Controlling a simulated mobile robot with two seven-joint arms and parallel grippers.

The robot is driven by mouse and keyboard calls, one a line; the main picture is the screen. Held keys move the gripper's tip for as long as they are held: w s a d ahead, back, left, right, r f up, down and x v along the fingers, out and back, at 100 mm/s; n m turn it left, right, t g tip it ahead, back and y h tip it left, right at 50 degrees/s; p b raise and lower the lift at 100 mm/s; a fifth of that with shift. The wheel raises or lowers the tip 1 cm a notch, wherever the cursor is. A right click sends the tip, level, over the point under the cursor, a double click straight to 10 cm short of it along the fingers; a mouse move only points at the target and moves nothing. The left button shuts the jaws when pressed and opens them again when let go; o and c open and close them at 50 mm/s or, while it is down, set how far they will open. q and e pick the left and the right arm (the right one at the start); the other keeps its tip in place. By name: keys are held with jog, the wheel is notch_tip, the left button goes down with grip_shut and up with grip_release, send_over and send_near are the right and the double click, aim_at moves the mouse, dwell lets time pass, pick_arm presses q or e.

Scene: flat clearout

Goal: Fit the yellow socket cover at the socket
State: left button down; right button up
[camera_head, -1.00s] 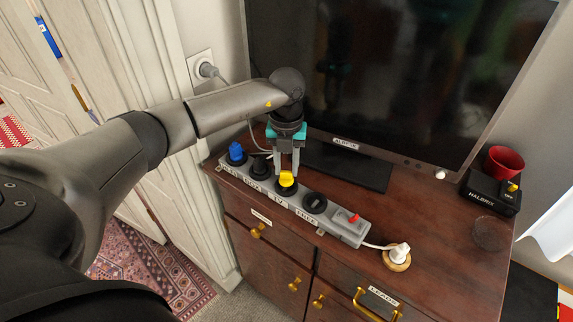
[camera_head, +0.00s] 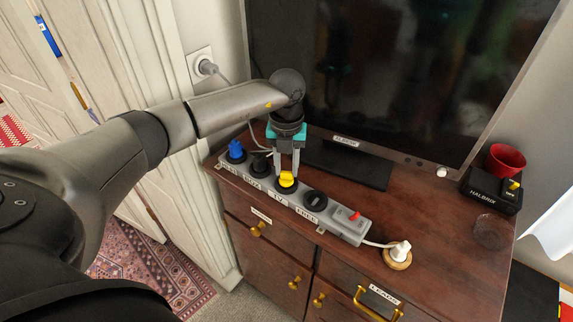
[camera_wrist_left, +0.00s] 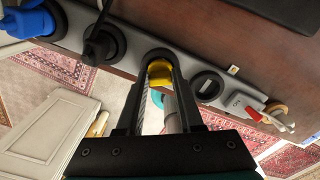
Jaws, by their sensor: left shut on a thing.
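The yellow socket cover (camera_head: 286,180) is at the third socket of the grey power strip (camera_head: 343,226), between the black plug and the empty-looking dark socket. My left gripper (camera_head: 287,172) points down and is shut on the yellow cover. In the left wrist view the yellow cover (camera_wrist_left: 160,72) shows between the two fingertips, against the strip's socket ring. I cannot tell how deep it sits, as the fingers hide part of it. My right gripper is in neither view.
A blue plug (camera_head: 236,152) and a black plug (camera_head: 260,166) stand left of the gripper. A red switch (camera_head: 354,217) is at the strip's right end. A television (camera_head: 400,75) stands behind. A white plug (camera_head: 399,251) and red cup (camera_head: 504,160) are to the right.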

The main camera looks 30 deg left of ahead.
pick_arm(q)
jog(key=shift+f+b, duration=0.5)
jog(key=shift+f, duration=0.25)
jog(key=shift+c, duration=2.3)
grip_release()
jog(key=shift+r, duration=0.1)
notch_tip(320, 180, up, 15)
jog(key=b, duration=0.1)
